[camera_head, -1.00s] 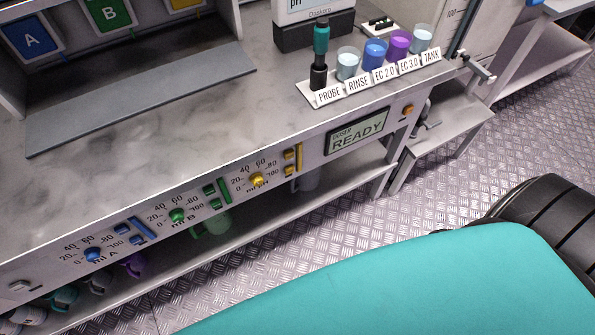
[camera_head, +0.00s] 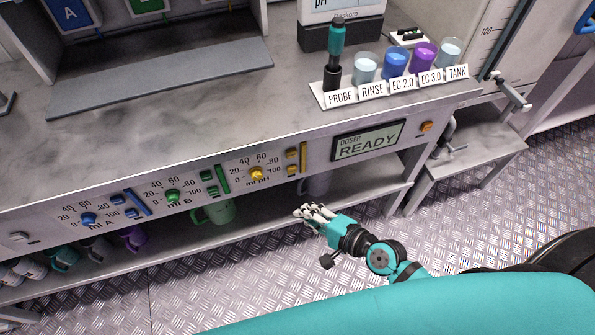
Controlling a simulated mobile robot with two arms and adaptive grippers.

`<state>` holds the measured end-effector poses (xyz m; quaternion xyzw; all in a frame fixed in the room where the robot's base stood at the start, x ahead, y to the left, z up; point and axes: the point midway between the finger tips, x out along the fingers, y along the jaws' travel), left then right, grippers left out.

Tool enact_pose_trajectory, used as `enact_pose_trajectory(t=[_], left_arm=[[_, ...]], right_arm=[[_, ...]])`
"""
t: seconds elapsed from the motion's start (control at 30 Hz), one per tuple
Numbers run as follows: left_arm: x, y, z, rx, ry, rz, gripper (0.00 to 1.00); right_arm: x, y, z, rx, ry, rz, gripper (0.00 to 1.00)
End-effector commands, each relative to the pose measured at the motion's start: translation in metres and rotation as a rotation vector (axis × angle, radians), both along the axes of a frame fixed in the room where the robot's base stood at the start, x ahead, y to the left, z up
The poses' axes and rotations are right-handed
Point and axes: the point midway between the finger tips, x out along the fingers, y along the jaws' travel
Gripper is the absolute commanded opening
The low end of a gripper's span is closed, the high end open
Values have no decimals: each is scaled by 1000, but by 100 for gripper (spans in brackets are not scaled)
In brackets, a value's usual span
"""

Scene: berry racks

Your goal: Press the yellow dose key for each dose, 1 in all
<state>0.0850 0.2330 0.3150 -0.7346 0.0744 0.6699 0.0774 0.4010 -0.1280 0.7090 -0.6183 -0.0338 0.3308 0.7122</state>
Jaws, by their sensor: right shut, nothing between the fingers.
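The yellow controls sit on the doser panel at the right end of the row of dials: a yellow dial (camera_head: 257,173) marked ml pH, two small yellow keys (camera_head: 292,169) and a tall yellow bar (camera_head: 303,157). I cannot tell which of the small ones is the dose key. The doser display (camera_head: 367,143) to their right reads READY. My right gripper (camera_head: 308,212) is shut and empty, below and slightly right of the yellow keys in the picture, apart from the panel. My left gripper is not in view.
Blue (camera_head: 88,219) and green (camera_head: 173,196) dials with their own keys lie left of the yellow ones. An orange button (camera_head: 426,127) is right of the display. Mugs stand on the shelf below, including a green mug (camera_head: 218,212). A probe (camera_head: 335,55) and cups stand on the counter.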

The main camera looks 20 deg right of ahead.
Motion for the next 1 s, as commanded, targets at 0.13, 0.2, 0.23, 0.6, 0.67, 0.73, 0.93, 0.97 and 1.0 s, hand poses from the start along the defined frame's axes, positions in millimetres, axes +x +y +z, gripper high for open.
enact_pose_trajectory(t=[0.13, 0.2, 0.23, 0.6, 0.67, 0.73, 0.93, 0.97, 1.0], left_arm=[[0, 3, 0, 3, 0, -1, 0], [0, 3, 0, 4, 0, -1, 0], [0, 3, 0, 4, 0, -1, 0], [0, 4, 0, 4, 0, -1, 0], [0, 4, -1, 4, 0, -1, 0], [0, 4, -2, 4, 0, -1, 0], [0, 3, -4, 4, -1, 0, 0], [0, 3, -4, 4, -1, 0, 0], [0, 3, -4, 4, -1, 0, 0]], right_arm=[[0, 1, 2, 6, -1, 1, 0], [0, 1, 2, 4, 0, 0, 0], [0, 0, 1, 4, 0, 0, 0], [22, 1, 2, 3, -4, -2, 0], [31, 1, 2, 3, -4, -2, 0], [41, 1, 1, 2, -5, -1, 0], [68, 2, 1, 3, -3, -1, 0], [71, 2, 1, 1, -3, -1, 0], [75, 2, 1, 1, -3, -1, 0]])
